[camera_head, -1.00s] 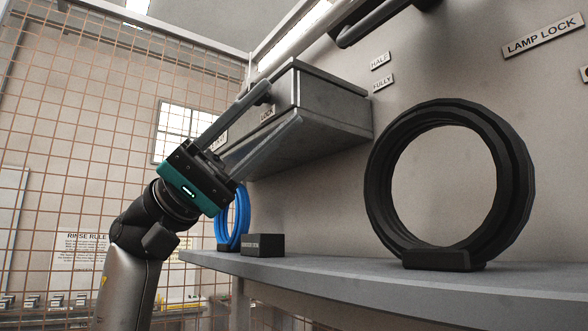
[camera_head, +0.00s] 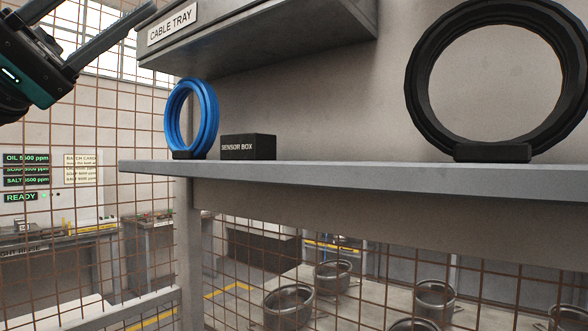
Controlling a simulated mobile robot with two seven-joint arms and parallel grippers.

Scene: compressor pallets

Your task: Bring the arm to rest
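My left gripper (camera_head: 100,8) is at the upper left of the head view, with part of it cut off by the frame edge. Its two long grey fingers are spread apart, and I see nothing between them. The longer visible finger reaches up and right toward the grey cable tray box (camera_head: 262,42), and whether it touches I cannot tell. My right gripper is not in view.
A grey shelf (camera_head: 350,176) carries a blue ring (camera_head: 207,117), a black sensor box (camera_head: 248,147) and a large black ring (camera_head: 421,85). Below are wire mesh and several metal tubs (camera_head: 333,276). Status signs (camera_head: 26,158) hang at left.

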